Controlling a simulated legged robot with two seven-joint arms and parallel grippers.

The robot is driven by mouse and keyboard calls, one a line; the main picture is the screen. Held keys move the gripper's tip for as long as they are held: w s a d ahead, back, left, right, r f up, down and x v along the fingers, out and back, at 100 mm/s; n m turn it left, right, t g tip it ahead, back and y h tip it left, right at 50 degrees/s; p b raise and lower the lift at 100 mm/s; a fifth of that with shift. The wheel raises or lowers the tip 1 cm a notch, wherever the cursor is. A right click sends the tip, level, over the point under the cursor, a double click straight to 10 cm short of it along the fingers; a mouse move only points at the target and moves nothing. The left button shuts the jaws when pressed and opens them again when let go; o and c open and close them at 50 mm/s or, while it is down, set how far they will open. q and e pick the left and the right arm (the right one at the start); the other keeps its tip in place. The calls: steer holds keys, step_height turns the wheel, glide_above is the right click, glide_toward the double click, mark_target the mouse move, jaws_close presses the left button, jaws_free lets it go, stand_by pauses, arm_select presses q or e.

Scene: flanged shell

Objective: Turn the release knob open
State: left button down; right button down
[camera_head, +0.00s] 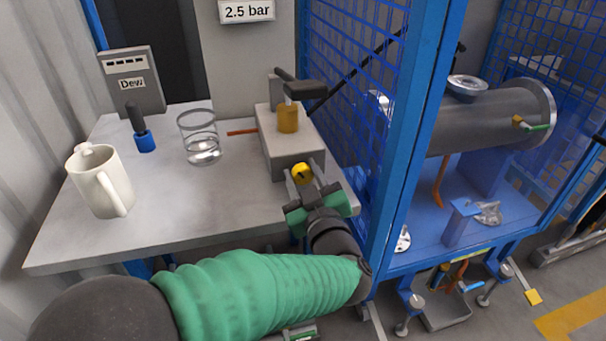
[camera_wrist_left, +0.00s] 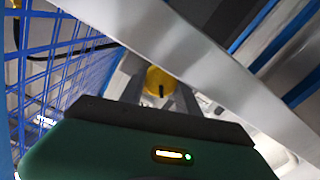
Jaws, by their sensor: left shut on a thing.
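The release knob (camera_head: 301,174) is a yellow round knob with a dark mark, on the front of a grey box (camera_head: 288,141) at the table's right end. My left gripper (camera_head: 303,178) reaches up to it, with its two fingers on either side, shut on the knob. In the left wrist view the yellow knob (camera_wrist_left: 160,82) sits between the fingertips, with a short dark mark low on its face. My right gripper is not seen in either view.
A white mug (camera_head: 100,182), a glass (camera_head: 200,140) and a blue-based black handle (camera_head: 144,139) stand on the grey table (camera_head: 165,200). A blue mesh fence and post (camera_head: 412,130) rise close on the right. A grey flanged cylinder (camera_head: 490,115) lies beyond.

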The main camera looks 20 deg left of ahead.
arm_select(q)
steer(key=shift+f, duration=0.25)
steer(key=c, duration=0.9)
jaws_free()
steer(key=shift+w, duration=0.1)
steer(key=shift+r, duration=0.1)
